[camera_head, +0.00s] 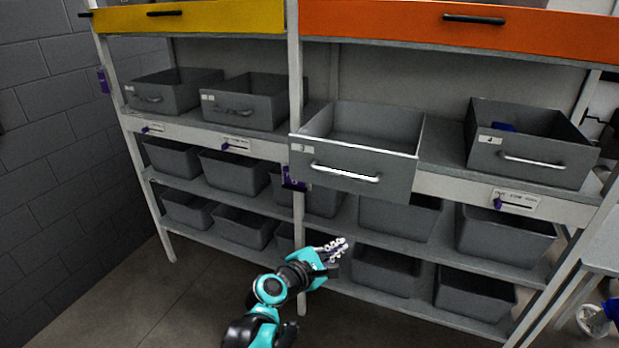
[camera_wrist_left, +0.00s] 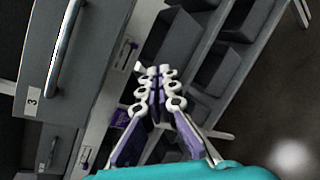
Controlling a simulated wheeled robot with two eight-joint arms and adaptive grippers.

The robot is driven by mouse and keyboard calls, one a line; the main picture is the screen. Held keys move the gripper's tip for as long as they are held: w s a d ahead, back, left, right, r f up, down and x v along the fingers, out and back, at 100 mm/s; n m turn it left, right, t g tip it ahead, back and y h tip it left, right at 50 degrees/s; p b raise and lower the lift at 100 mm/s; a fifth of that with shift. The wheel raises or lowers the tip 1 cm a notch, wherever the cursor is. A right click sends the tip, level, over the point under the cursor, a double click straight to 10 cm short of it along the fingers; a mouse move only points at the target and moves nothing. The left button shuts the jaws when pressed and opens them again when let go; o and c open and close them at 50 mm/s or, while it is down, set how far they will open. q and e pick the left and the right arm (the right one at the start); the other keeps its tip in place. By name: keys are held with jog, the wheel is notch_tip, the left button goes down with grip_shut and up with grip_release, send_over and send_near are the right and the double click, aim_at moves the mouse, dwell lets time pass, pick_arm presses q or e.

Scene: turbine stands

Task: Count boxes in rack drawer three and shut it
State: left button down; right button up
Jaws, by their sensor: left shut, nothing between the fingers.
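Drawer three (camera_head: 360,172) is a grey box drawer with a silver bar handle and a small label. It sticks out forward from the rack's upper shelf in the head view, and its inside looks empty from here. In the left wrist view its front (camera_wrist_left: 90,60) shows at the upper left, with the label reading 3. My left gripper (camera_head: 338,246) is below the drawer front, apart from it. In the left wrist view its fingertips (camera_wrist_left: 160,75) are together with nothing between them. My right gripper is not in view.
A drawer (camera_head: 530,150) at right holds a blue item. Two more grey drawers (camera_head: 245,105) stand at left. Grey bins (camera_head: 390,270) fill the lower shelves. Yellow (camera_head: 200,18) and orange (camera_head: 450,25) panels are above. A brick wall (camera_head: 60,150) is at left. Floor in front is clear.

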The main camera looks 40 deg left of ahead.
pick_arm(q)
jog(key=s+a+r+n+t+y+p, duration=0.1)
jog(key=a+r+n+y, duration=0.15)
jog(key=a+n, duration=0.4)
jog(key=s+a+r+n+t+y+p, duration=0.1)
jog(key=a+r+n+y, duration=0.15)
jog(key=a+n, duration=0.4)
jog(key=b, duration=0.2)
send_near(316, 183)
jog(key=x, duration=0.7)
jog(key=shift+s+a, duration=0.1)
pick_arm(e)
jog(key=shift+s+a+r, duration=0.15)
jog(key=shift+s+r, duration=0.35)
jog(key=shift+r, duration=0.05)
pick_arm(q)
jog(key=shift+w+m, duration=0.25)
jog(key=shift+m, duration=0.05)
jog(key=x, duration=2.4)
jog(key=shift+w+r, duration=0.2)
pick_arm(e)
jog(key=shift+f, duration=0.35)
pick_arm(q)
jog(key=shift+b, duration=0.3)
